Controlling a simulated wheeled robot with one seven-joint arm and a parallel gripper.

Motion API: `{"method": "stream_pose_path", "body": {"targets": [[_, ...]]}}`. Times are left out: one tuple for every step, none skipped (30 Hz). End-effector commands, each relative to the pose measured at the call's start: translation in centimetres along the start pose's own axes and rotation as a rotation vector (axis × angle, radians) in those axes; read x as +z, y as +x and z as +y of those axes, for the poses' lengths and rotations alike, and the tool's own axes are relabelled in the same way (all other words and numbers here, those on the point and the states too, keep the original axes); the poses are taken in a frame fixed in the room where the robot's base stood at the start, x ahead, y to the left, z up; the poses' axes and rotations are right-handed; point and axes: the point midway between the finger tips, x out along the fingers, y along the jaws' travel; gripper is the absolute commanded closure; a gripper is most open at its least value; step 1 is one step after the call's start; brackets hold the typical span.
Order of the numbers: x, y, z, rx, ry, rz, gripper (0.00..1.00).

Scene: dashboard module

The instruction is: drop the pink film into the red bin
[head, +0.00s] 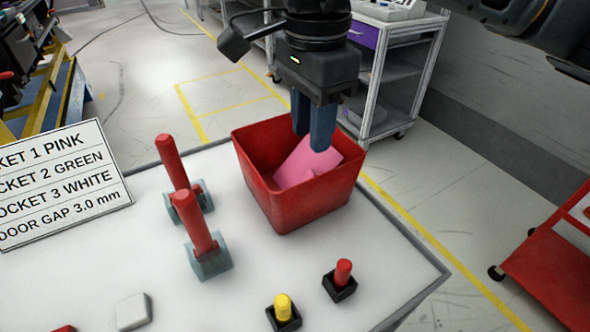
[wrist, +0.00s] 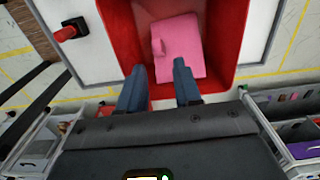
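The red bin (head: 300,198) stands at the back right part of the white table. The pink film (head: 308,160) lies inside it, tilted against the inner walls. My gripper (head: 314,140) hangs over the bin with its blue fingers apart and nothing visible between them. In the wrist view the pink film (wrist: 180,48) lies within the red bin (wrist: 240,40), beyond the open fingertips of my gripper (wrist: 159,70). The film's lower edges are partly hidden by the bin wall in the head view.
Two red-handled clamps (head: 174,165) (head: 200,235) stand left of the bin. A red button (head: 343,272) and a yellow button (head: 283,307) are in front. A sign (head: 60,185) stands at the left. A grey shelf cart (head: 385,70) is behind the table.

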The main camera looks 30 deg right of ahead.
Motion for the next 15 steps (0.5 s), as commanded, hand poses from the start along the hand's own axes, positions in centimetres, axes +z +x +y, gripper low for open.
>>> {"method": "stream_pose_path", "body": {"targets": [[0.00, -0.01, 0.00, 0.000, 0.000, 0.000, 0.61], [0.00, -0.01, -0.01, 0.000, 0.000, 0.000, 0.58], [0.00, -0.01, -0.01, 0.000, 0.000, 0.000, 0.55], [0.00, -0.01, -0.01, 0.000, 0.000, 0.000, 0.52], [0.00, -0.01, -0.01, 0.000, 0.000, 0.000, 0.51], [0.00, -0.01, -0.01, 0.000, 0.000, 0.000, 0.51], [0.00, -0.01, -0.01, 0.000, 0.000, 0.000, 0.51], [0.00, -0.01, -0.01, 0.000, 0.000, 0.000, 0.51], [0.00, -0.01, -0.01, 0.000, 0.000, 0.000, 0.51], [0.00, -0.01, -0.01, 0.000, 0.000, 0.000, 0.51], [0.00, -0.03, -0.01, 0.000, 0.000, 0.000, 0.51], [-0.01, -0.13, -0.02, -0.001, 0.000, 0.000, 0.51], [-0.01, -0.26, -0.03, -0.001, 0.000, 0.000, 0.51], [-0.02, -0.46, -0.05, -0.001, 0.000, 0.000, 0.51], [-0.02, -0.84, -0.06, -0.002, 0.001, 0.000, 0.51]]}}
